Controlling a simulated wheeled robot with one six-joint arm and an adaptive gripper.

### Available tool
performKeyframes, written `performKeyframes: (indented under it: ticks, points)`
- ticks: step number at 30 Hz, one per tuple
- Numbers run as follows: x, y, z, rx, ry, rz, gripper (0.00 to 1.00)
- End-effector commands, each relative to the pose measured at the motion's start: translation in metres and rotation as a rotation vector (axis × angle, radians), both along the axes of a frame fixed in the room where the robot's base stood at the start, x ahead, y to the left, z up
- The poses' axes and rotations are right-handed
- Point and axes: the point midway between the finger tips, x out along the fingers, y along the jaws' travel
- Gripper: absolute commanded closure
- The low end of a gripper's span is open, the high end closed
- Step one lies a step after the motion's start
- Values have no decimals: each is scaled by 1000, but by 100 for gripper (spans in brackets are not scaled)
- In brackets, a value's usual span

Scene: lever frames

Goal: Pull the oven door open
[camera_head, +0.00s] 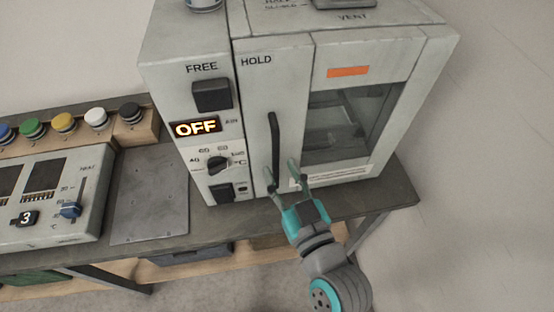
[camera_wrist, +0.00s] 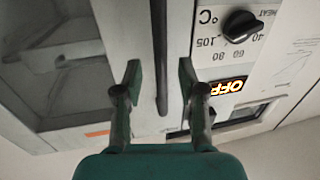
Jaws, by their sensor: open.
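The oven door (camera_head: 337,67) is light grey with a dark window and stands closed on the front of the oven. Its black vertical handle bar (camera_head: 273,140) runs along the door's left part. My gripper (camera_head: 280,172) is open near the handle's lower end in the head view. In the wrist view the handle (camera_wrist: 159,50) comes down between the two spread fingers of my gripper (camera_wrist: 160,85). Neither finger visibly touches it. The depth gap between fingers and handle is hard to tell.
A control panel with a lit OFF display (camera_head: 197,128) and a dark knob (camera_head: 217,164) is left of the door. A grey control box (camera_head: 50,200) and several coloured buttons (camera_head: 64,123) are farther left on the dark bench (camera_head: 360,199). Floor to the right is clear.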

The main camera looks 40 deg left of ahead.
Motion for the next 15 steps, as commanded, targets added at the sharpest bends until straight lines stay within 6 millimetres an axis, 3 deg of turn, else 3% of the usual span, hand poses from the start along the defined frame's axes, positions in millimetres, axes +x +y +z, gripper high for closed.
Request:
performKeyframes:
  ticks: [6,15]
  points:
    - [12,23,1,2,-1,1,60]
    - [16,29,0,1,0,-1,60]
